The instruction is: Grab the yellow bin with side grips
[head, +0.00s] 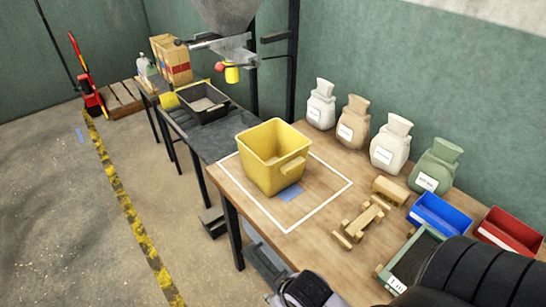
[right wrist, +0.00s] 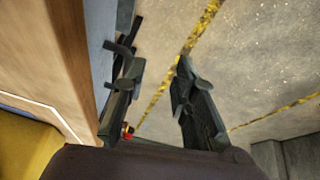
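The yellow bin (head: 270,160) stands upright on the wooden table, inside a white outlined square. It has an open top and a protruding side grip facing the right front. In the right wrist view, part of the yellow bin (right wrist: 22,148) shows at the lower left. My right gripper (right wrist: 158,72) is open and empty, with its fingers apart over the floor beside the table edge, clear of the bin. In the head view, a dark piece of my arm shows at the bottom edge; its fingers are not visible. My left gripper is not recognisable in either view.
Several sacks (head: 388,143) line the wall side of the wooden table (head: 235,187). Wooden pieces (head: 362,222), a green tray (head: 412,262), a blue bin (head: 437,215) and a red bin (head: 510,230) stand to the right. A black tray (head: 203,103) sits left, beneath a hopper (head: 225,14).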

